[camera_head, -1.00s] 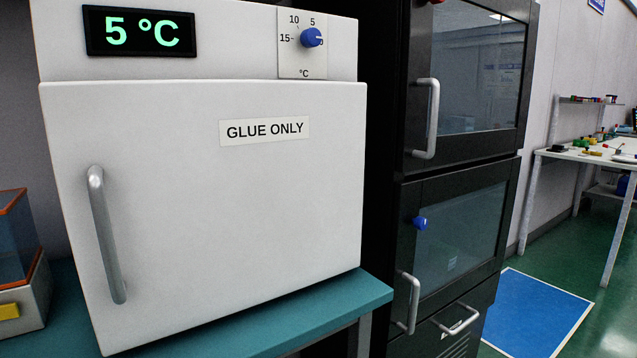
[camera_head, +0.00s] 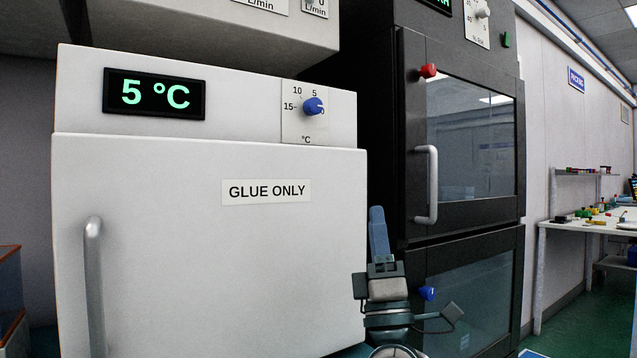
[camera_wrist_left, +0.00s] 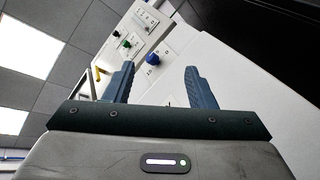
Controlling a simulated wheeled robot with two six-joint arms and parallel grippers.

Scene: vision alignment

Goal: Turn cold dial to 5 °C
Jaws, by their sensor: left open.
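The blue cold dial (camera_head: 313,105) sits on a white scale plate at the upper right of the white GLUE ONLY fridge (camera_head: 210,245). The green display (camera_head: 153,94) reads 5 °C. My left gripper (camera_head: 378,225) is beside the fridge's lower right edge, below the dial, fingers pointing up, seen nearly edge-on. In the left wrist view my left gripper (camera_wrist_left: 159,78) is open and empty. The dial (camera_wrist_left: 153,60) shows beyond and between its fingers, apart from them. My right gripper is not in view.
A dark cabinet (camera_head: 465,215) with a red knob (camera_head: 428,71), a blue knob (camera_head: 427,293) and a metal handle stands to the right. A white unit (camera_head: 200,35) overhangs the fridge. The fridge handle (camera_head: 94,285) projects at left. The space before the dial is clear.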

